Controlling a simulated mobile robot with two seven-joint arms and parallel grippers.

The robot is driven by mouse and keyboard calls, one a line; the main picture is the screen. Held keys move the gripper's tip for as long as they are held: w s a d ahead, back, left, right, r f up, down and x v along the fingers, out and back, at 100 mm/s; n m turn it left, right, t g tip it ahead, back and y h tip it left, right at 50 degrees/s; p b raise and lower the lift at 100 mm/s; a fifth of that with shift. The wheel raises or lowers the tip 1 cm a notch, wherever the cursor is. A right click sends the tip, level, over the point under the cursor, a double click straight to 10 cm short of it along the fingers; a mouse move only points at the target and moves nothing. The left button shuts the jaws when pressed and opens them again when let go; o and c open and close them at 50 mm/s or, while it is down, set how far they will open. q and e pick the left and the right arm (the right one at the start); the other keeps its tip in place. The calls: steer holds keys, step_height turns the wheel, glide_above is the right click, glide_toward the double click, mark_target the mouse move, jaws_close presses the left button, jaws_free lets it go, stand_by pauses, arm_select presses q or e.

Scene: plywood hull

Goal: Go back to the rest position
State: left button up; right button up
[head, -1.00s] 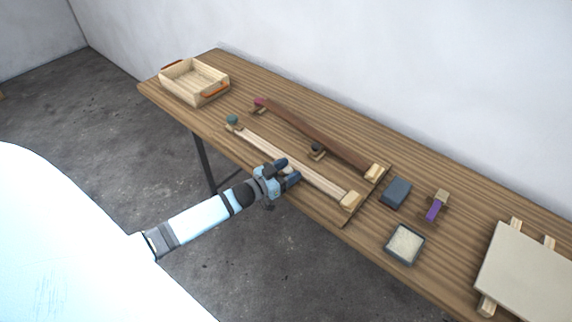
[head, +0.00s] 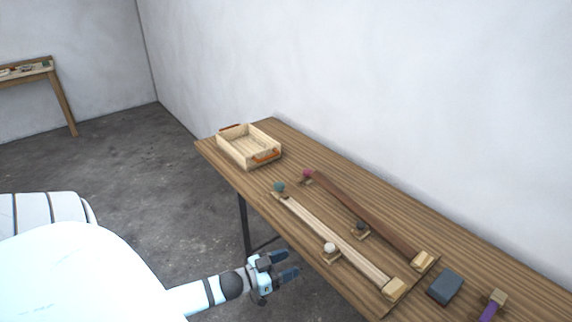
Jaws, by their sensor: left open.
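My left gripper (head: 286,266) is open and empty. It shows just off the front edge of the wooden table (head: 225,162), near the pale wooden strip. My left arm reaches to it from the lower left. My right gripper is out of view.
On the table are a wooden box (head: 247,148) with orange handles, a pale strip (head: 335,237), a dark brown strip (head: 365,217), a blue-grey block (head: 444,287) and a purple-handled tool (head: 491,306). Another table (head: 62,100) stands at the far left. Open floor (head: 150,160) lies between.

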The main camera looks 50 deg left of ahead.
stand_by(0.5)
arm_select(q)
steer(key=s+d+g+p, duration=0.1)
steer(key=s+d+g, duration=0.1)
steer(key=s+d, duration=0.2)
steer(key=s+d+f+g+y+p, duration=0.1)
steer(key=s+d+g+p, duration=0.1)
steer(key=d, duration=0.8)
steer(key=s+d+f+g+y+p, duration=0.1)
steer(key=s+d+g, duration=0.1)
steer(key=s+d, duration=0.3)
steer(key=shift+s+d+f, duration=0.25)
steer(key=shift+s+d, duration=0.05)
steer(key=shift+d, duration=0.9)
